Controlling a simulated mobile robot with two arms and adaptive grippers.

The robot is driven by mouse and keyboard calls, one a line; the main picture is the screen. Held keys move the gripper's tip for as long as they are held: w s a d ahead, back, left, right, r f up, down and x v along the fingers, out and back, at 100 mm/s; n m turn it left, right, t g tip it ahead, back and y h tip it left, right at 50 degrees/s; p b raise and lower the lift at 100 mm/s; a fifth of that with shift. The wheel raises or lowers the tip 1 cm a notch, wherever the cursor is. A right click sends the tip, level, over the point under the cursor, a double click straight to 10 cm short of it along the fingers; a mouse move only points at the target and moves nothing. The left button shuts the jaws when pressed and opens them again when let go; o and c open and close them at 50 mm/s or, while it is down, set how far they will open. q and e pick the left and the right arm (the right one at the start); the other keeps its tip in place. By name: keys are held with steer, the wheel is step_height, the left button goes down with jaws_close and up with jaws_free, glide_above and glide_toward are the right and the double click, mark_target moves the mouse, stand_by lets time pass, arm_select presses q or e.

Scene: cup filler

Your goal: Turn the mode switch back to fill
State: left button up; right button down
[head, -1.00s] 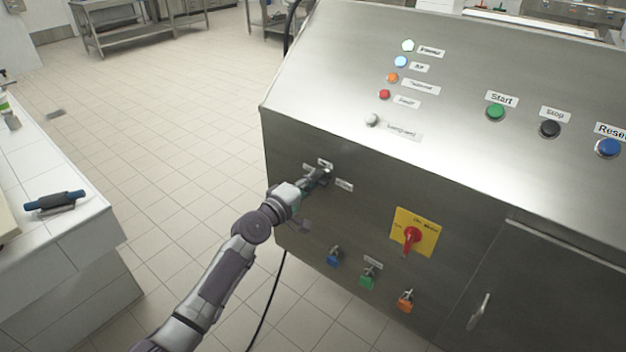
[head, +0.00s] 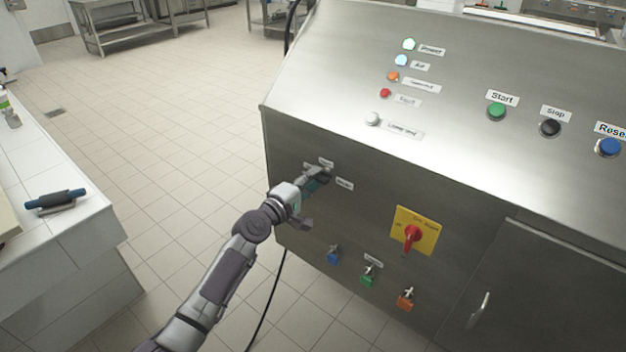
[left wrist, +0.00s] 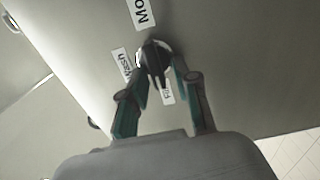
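The mode switch is a round black knob (left wrist: 154,58) on the steel front panel, seen in the left wrist view. A label that looks like "Wash" (left wrist: 122,65) lies on its left, and a label that looks like "Fill" (left wrist: 167,92) lies below it. My left gripper (left wrist: 162,68) is open, with one finger on each side of the knob; the left finger overlaps the knob's edge, and contact is not clear. In the head view the left gripper (head: 320,176) reaches the panel and hides the knob. My right gripper is out of view.
A yellow plate with a red rotary switch (head: 413,233) sits to the right on the same panel. Blue (head: 334,256), green (head: 368,277) and orange (head: 405,299) valves are below. A white tiled counter (head: 95,235) stands at left, with clear floor between.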

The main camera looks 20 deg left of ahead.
arm_select(q)
steer(key=shift+s, duration=0.1)
steer(key=v, duration=1.2)
steer(key=shift+r, duration=0.1)
steer(key=s+a+f+m+g+y, duration=0.1)
steer(key=s+f+m+g+y, duration=0.2)
steer(key=f, duration=0.9)
steer(key=s+f+m+g+p, duration=0.15)
steer(key=s+f, duration=0.45)
steer(key=f, duration=0.6)
steer(key=s+a+f+m+g+y, duration=0.1)
steer(key=s+f+m+g+y, duration=0.2)
steer(key=f, duration=0.9)
steer(key=s+d+f+m+g, duration=0.1)
steer(key=s+f, duration=0.5)
steer(key=s, duration=0.6)
steer(key=s+d+f+m+g, duration=0.1)
steer(key=s+f+m+g, duration=0.3)
steer(key=s, duration=0.8)
steer(key=s+d+f+m+g, duration=0.1)
steer(key=s+f+m+g, duration=0.2)
steer(key=s+f, duration=0.5)
steer(key=s+m, duration=0.1)
steer(key=s, duration=0.4)
steer(key=shift+d+f+p, duration=0.3)
steer(key=shift+d, duration=0.1)
steer(key=shift+s+g, duration=0.1)
steer(key=shift+g, duration=0.15)
